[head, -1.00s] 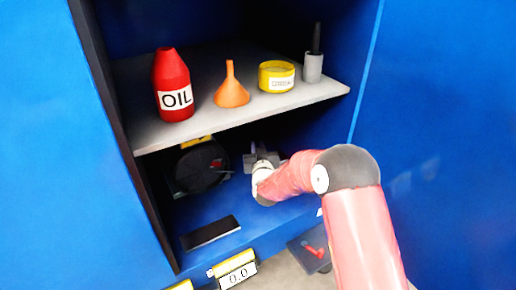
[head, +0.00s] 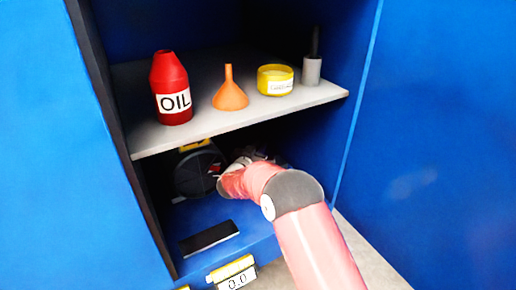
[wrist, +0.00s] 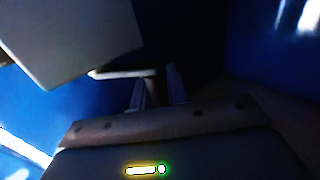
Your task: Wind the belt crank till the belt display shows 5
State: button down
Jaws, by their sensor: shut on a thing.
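My gripper (wrist: 157,92) reaches into the dark lower compartment, beside a dark round wheel (head: 193,180) with a small red mark. In the wrist view its two fingers stand close together and are shut on what looks like the crank handle; the handle is too dark to make out. In the head view the fingertips are mostly hidden by my arm. A display (head: 238,281) at the cabinet's front lower edge reads 0.0. Its yellow label (head: 231,268) is too small to read, so I cannot tell which display it is.
A grey shelf (head: 215,128) lies above my arm, holding a red oil bottle (head: 171,88), orange funnel (head: 230,95), yellow tin (head: 275,80) and grey pot (head: 312,70). A dark flat plate (head: 208,238) lies on the compartment floor. Blue cabinet walls close in both sides.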

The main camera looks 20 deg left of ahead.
jog(key=shift+w+m+h, duration=0.2)
jog(key=shift+m+h, duration=0.3)
jog(key=shift+h, duration=0.3)
jog(key=shift+w+h, duration=0.1)
jog(key=shift+h, duration=0.2)
jog(key=c, duration=1.4)
grip_release()
jog(key=shift+o, duration=0.2)
